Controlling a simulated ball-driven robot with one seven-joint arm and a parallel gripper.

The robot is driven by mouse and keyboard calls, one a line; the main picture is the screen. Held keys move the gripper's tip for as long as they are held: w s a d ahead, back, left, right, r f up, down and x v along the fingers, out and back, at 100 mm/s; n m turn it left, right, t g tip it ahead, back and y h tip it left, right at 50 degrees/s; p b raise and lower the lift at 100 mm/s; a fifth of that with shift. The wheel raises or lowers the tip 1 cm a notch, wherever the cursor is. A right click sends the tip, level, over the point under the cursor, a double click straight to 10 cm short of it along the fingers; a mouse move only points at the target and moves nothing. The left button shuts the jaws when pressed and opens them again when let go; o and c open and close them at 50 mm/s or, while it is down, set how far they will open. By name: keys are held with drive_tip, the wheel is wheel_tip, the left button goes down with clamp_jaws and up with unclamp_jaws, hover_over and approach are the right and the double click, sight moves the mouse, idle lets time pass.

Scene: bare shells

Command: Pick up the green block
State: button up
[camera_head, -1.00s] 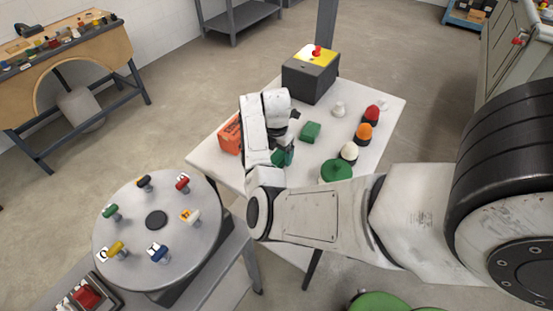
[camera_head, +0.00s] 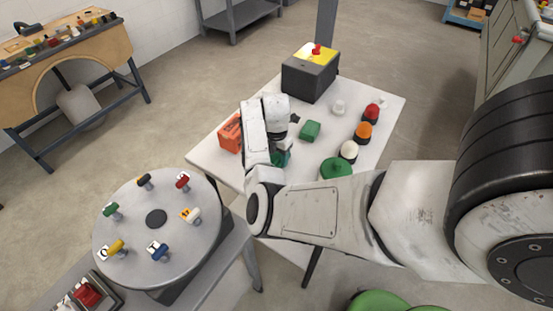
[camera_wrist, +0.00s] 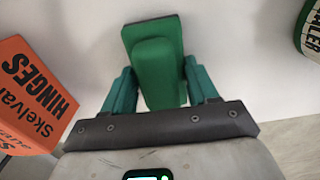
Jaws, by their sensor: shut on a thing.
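In the wrist view, a green block (camera_wrist: 160,75) sits between the two teal fingers of my gripper (camera_wrist: 162,88), which are shut on it. Its far end is broader and darker green. In the head view, my gripper (camera_head: 281,156) is low over the left part of the white table (camera_head: 352,98). The held block is mostly hidden there by the hand. Another green box-like piece (camera_head: 310,130) stands on the table to the right, apart from my gripper. I cannot tell the exact gap between the held block and the table.
An orange hinges box (camera_head: 229,134) stands left of my gripper; it also shows in the wrist view (camera_wrist: 32,95). A green-topped tin (camera_head: 336,169) is to the right. Several coloured domed pieces line the right side. A dark box (camera_head: 310,80) stands at the back.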

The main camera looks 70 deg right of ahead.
drive_tip(key=shift+c, duration=0.9)
drive_tip(key=shift+r, duration=0.1)
drive_tip(key=shift+r, duration=0.65)
drive_tip(key=s+a+r+p, duration=0.3)
drive_tip(key=s+r, duration=0.8)
drive_tip(key=s, duration=0.2)
drive_tip(key=shift+s+r+p, duration=0.3)
drive_tip(key=shift+s+p, duration=0.05)
